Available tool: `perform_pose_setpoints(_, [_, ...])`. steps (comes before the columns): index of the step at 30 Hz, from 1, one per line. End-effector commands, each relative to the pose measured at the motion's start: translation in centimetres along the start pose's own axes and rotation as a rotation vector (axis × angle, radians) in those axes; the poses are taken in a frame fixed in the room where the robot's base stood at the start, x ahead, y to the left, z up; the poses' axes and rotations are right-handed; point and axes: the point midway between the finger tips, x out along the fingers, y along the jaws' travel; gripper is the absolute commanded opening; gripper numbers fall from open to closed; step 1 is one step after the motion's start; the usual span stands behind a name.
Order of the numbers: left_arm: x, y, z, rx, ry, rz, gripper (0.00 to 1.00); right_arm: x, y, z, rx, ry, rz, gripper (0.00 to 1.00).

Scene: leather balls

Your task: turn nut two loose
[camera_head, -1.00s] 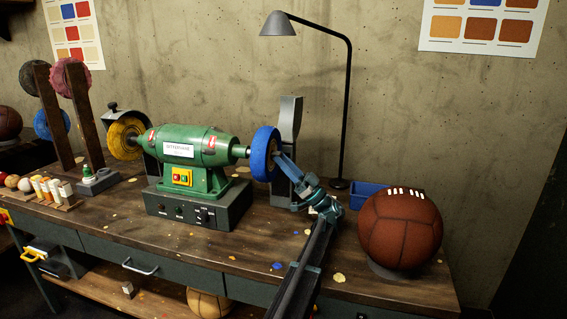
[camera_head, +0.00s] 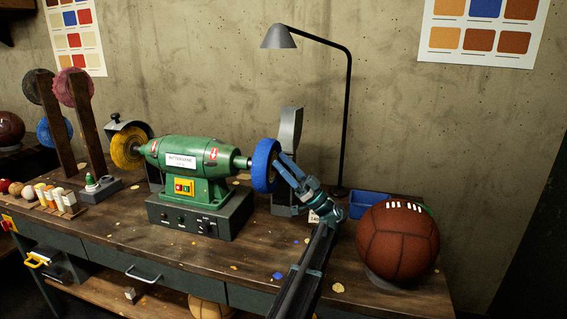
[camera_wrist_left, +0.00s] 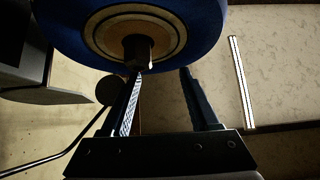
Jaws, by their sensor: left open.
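The green bench grinder (camera_head: 188,158) stands on the workbench with a blue wheel (camera_head: 264,165) on its right shaft end and a yellow wheel (camera_head: 127,147) on its left. In the left wrist view the blue wheel (camera_wrist_left: 205,22) fills the top, with a dark nut (camera_wrist_left: 138,50) at its hub. My left gripper (camera_head: 283,166) is at the right face of the blue wheel. In the wrist view its open fingers (camera_wrist_left: 162,75) lie just below the hub; the left fingertip is near the nut, and contact cannot be told. My right gripper is not in view.
A brown leather ball (camera_head: 398,241) sits on the bench to the right of my arm. A blue bin (camera_head: 369,205), a lamp (camera_head: 346,120) and a grey upright guard (camera_head: 288,140) stand behind. The bench front is mostly clear.

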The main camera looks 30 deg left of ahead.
Motion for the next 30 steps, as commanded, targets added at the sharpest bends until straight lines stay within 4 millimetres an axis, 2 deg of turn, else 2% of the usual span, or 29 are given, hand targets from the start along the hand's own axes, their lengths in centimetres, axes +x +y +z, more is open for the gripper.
perform_pose_setpoints(1, [-0.2, -1.9, -0.3, -0.001, 0.000, 0.001, 0.61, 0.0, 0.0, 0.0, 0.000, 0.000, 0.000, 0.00])
perform_pose_setpoints(6, [-0.8, -5.8, -1.5, -0.001, 0.000, 0.001, 0.61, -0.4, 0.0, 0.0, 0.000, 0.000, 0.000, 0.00])
perform_pose_setpoints(15, [-1.6, -11.2, -3.2, 0.000, 0.000, 0.000, 0.61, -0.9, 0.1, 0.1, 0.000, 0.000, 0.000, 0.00])
perform_pose_setpoints(21, [-2.0, -12.9, -3.8, 0.000, 0.000, 0.001, 0.61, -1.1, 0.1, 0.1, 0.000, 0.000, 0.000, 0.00])
perform_pose_setpoints(30, [-2.1, -13.3, -3.9, 0.001, 0.000, 0.000, 0.61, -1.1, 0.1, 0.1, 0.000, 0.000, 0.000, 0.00])
